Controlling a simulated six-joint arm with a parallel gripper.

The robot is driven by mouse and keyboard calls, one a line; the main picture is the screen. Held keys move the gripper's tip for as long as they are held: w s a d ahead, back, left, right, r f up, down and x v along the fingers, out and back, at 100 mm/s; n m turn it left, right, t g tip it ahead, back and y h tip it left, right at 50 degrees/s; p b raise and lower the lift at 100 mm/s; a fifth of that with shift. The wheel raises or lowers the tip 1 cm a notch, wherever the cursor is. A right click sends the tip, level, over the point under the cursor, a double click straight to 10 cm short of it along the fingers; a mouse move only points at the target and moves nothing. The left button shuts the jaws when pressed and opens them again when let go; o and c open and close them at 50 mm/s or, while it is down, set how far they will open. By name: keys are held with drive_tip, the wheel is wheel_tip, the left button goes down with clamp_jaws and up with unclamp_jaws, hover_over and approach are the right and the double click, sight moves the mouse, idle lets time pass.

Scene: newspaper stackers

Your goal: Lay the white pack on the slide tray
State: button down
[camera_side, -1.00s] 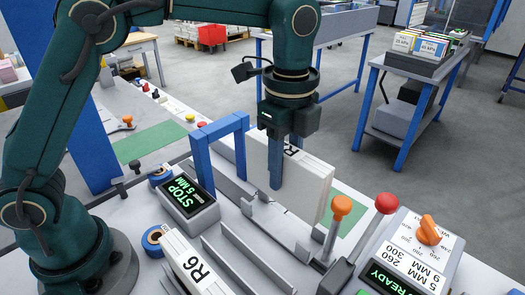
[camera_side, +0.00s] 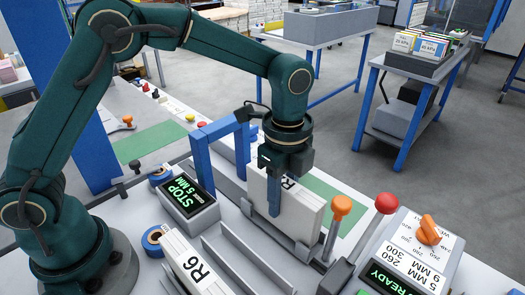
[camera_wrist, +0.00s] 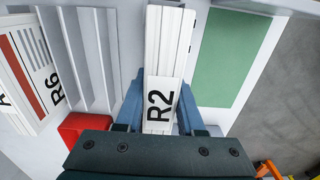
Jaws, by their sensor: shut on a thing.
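The white pack marked R2 (camera_side: 302,212) stands upright on its long edge in my gripper (camera_wrist: 158,116). In the wrist view the pack (camera_wrist: 166,50) lies lengthwise between the two blue fingers, one against each side. In the side view the near blue finger (camera_side: 273,196) presses on the pack's face; the far finger is hidden. The pack's lower edge is low over the grey metal channel (camera_side: 240,203), which seems to be the slide tray. I cannot tell whether it touches.
A second pack marked R6 (camera_side: 186,262) lies at the front left beside grey rails (camera_side: 243,262). A blue arch (camera_side: 200,150), STOP display box (camera_side: 186,200), orange-knobbed lever (camera_side: 341,205) and red-knobbed lever (camera_side: 386,203) stand close around. A green mat (camera_wrist: 225,55) lies to the right.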

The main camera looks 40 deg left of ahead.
drive_tip(key=shift+f, duration=0.55)
drive_tip(key=shift+c, duration=2.2)
unclamp_jaws()
